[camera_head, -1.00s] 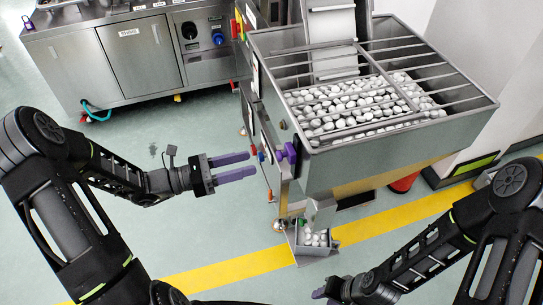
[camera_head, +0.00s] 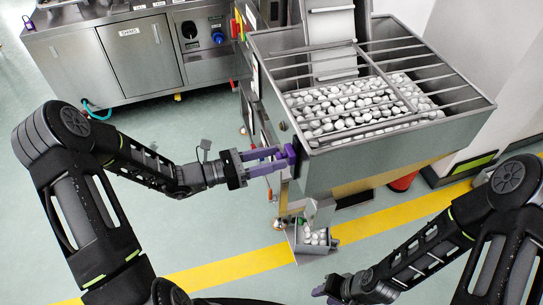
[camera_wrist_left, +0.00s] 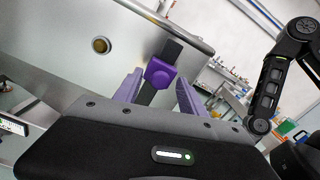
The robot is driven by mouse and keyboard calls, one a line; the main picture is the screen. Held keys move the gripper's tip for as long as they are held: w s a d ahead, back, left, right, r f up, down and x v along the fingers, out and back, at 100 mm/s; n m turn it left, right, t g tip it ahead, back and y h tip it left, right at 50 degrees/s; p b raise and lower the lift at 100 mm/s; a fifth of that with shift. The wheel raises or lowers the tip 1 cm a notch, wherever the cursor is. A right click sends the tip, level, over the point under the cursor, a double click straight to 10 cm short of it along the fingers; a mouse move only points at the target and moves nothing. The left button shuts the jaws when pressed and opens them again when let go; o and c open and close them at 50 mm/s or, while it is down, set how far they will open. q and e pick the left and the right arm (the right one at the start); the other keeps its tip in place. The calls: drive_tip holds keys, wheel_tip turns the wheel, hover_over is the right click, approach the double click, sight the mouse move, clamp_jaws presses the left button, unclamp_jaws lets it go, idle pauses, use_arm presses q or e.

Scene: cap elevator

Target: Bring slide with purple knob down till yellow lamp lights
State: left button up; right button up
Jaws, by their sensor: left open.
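The purple knob (camera_head: 290,155) is on the near left side of the steel hopper. In the left wrist view the knob (camera_wrist_left: 160,74) sits on a dark vertical strip (camera_wrist_left: 173,48). My left gripper (camera_head: 279,160) is open, its purple fingers reaching to the knob. In the wrist view one finger is on each side of the knob; I cannot tell whether they touch it. A round amber disc (camera_wrist_left: 101,45), perhaps the yellow lamp, is on the steel wall beside the strip and looks dull. My right gripper (camera_head: 325,293) is low in the head view, away from the hopper.
The hopper (camera_head: 400,150) holds many white caps under bars. A small steel tray (camera_head: 313,247) with caps stands below it. A steel cabinet (camera_head: 130,60) stands at the back left. Floor left of the hopper is clear.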

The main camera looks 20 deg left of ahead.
use_arm(q)
drive_tip(key=shift+c, duration=0.3)
clamp_jaws()
idle(1.1)
